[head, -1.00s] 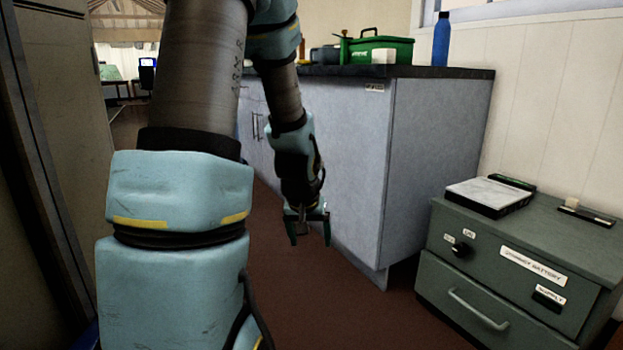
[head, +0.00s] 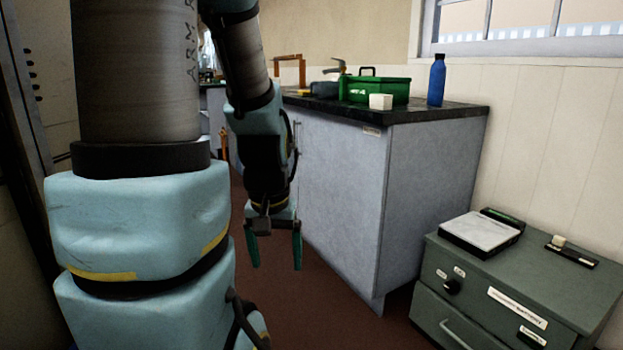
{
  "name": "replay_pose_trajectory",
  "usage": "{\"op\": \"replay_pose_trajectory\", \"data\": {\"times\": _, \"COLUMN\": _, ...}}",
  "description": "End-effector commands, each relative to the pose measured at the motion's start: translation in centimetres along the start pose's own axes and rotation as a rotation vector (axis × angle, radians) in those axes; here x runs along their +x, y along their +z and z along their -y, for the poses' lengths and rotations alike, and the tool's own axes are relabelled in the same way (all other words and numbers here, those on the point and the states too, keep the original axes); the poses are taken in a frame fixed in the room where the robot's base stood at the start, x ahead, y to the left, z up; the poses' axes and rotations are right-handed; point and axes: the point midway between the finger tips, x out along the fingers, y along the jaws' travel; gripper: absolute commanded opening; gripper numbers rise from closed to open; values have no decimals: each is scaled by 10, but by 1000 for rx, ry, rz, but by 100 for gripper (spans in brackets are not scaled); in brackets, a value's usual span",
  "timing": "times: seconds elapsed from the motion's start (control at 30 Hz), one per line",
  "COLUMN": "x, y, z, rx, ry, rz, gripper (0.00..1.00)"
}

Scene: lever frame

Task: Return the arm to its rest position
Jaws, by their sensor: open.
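My gripper (head: 274,252) hangs pointing down in the head view, in front of the grey cabinet's left part. Its two green fingers are apart and nothing is between them. My arm fills the left of the view, with its forearm bent downward above the gripper. The gripper is over the brown floor and looks clear of the cabinet, though the exact gap cannot be told.
The grey cabinet (head: 345,195) has a dark worktop carrying a green toolbox (head: 385,92), a white block (head: 380,102) and a blue bottle (head: 437,80). A green-grey drawer unit (head: 520,285) stands at the lower right, with a white-topped device (head: 482,234) on it. Brown floor (head: 330,305) lies between them.

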Motion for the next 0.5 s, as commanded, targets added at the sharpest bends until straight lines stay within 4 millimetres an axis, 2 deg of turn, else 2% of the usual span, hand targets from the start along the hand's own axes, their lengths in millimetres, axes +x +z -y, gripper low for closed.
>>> {"op": "replay_pose_trajectory", "data": {"times": 0.03, "x": -34, "y": -5, "z": 0, "rx": 0, "ry": 0, "rz": 0, "gripper": 87}}
{"op": "replay_pose_trajectory", "data": {"times": 0.5, "x": -179, "y": -25, "z": -1, "rx": 0, "ry": 0, "rz": 0, "gripper": 87}}
